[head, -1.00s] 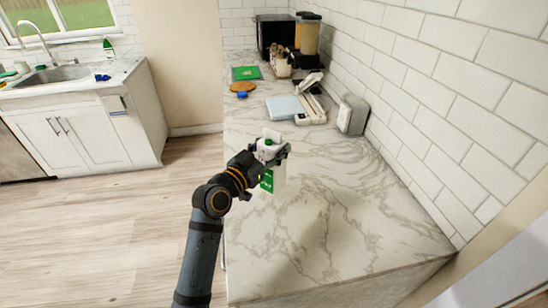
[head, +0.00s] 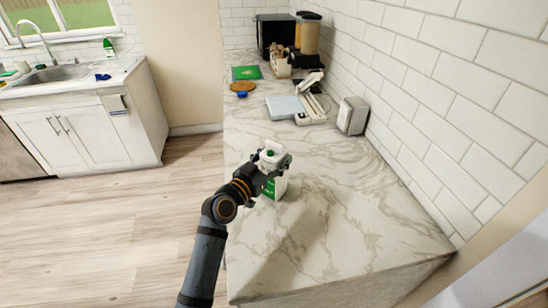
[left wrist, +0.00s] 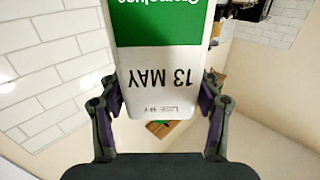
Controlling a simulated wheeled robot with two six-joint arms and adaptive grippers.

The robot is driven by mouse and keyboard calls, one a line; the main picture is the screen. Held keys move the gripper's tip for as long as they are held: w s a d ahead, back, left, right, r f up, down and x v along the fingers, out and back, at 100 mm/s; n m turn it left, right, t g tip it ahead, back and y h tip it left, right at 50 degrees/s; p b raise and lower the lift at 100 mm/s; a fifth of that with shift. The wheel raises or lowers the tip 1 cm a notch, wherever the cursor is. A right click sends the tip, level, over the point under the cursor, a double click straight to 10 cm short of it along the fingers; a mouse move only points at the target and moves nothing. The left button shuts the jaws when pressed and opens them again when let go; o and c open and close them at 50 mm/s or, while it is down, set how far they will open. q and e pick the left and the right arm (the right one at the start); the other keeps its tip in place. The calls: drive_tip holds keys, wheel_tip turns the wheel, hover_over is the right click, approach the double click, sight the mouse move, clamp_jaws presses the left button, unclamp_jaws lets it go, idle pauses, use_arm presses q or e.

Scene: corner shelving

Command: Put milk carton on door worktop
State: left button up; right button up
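The milk carton (head: 277,187) is white and green with a green cap, upright over the near part of the marble worktop (head: 345,235). My left gripper (head: 272,163) is around the carton's upper part. In the left wrist view the carton (left wrist: 160,75) fills the space between the two fingers (left wrist: 160,100), which press against its sides; its printed date reads upside down. Whether the carton's base touches the worktop or hangs just above it, I cannot tell. My right gripper is in neither view.
The worktop around the carton is clear. Farther back are a light blue board (head: 283,107), a white box (head: 352,115) by the tiled wall, a green packet (head: 246,73) and a blender (head: 309,35). A sink unit (head: 75,120) stands across the floor at left.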

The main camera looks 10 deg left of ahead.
use_arm(q)
drive_tip(key=shift+o, duration=1.1)
drive_tip(key=shift+r, duration=0.2)
drive_tip(key=v, duration=0.3)
drive_tip(key=b+v, duration=0.1)
drive_tip(key=shift+s+a+f, duration=0.15)
drive_tip(key=shift+s+f, duration=0.15)
approach(268, 164)
drive_tip(key=shift+w+r, duration=0.15)
drive_tip(key=shift+w, duration=0.3)
drive_tip(key=shift+d, duration=0.25)
